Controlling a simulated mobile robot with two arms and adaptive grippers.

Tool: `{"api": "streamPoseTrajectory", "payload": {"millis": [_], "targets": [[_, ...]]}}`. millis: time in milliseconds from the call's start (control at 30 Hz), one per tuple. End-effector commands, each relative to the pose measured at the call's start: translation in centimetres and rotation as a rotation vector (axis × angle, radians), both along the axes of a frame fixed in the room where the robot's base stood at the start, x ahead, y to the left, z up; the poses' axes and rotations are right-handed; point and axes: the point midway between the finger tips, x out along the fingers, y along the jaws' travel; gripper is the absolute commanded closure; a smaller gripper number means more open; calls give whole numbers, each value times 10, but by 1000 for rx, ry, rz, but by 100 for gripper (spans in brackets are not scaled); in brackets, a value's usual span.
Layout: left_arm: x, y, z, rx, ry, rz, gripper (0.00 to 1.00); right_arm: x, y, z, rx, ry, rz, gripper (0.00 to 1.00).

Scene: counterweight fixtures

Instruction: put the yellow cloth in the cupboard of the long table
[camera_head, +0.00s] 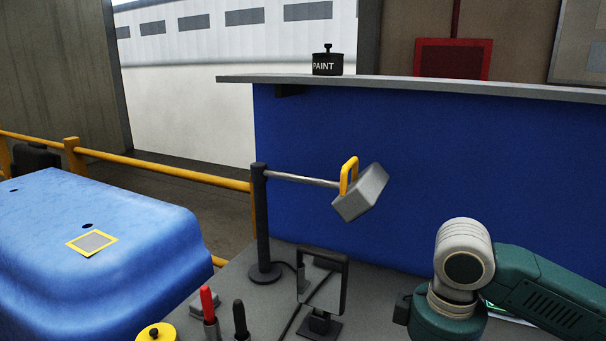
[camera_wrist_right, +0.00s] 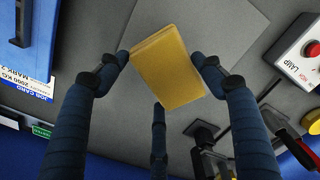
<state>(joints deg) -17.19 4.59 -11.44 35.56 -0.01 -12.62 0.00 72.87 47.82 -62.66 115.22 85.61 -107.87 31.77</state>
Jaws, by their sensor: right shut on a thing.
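The yellow cloth (camera_wrist_right: 170,68) is a folded flat rectangle in the right wrist view. My right gripper (camera_wrist_right: 167,68) is shut on it, with one dark fingertip at each side edge. A third dark finger shows below it. In the head view my right arm comes in at the lower right; its fingers and the cloth are out of frame. The grey long table (camera_head: 255,285) shows at the bottom of the head view. A blue panel with a dark handle (camera_wrist_right: 20,25) shows at the upper left of the wrist view; I cannot tell whether it is the cupboard. My left gripper is not in view.
A dark post (camera_head: 261,215) carries a rod with a yellow handle (camera_head: 349,172) and grey block (camera_head: 361,193). A dark-framed plate (camera_head: 323,280), red-topped tool (camera_head: 208,305) and yellow disc (camera_head: 156,333) stand nearby. A button box (camera_wrist_right: 302,55) is at the wrist view's right.

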Motion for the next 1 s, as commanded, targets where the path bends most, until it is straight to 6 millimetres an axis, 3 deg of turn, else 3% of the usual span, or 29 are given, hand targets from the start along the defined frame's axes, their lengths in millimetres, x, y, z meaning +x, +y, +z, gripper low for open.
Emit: {"api": "streamPoseTrajectory", "payload": {"millis": [200, 400, 1000], "targets": [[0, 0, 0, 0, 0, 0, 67, -41, 7, -12, -1, -1, -346, 58], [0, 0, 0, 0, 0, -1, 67, -61, 10, -17, 0, -2, -523, 58], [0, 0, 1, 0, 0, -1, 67, -63, 12, -16, 0, -3, -566, 58]]}}
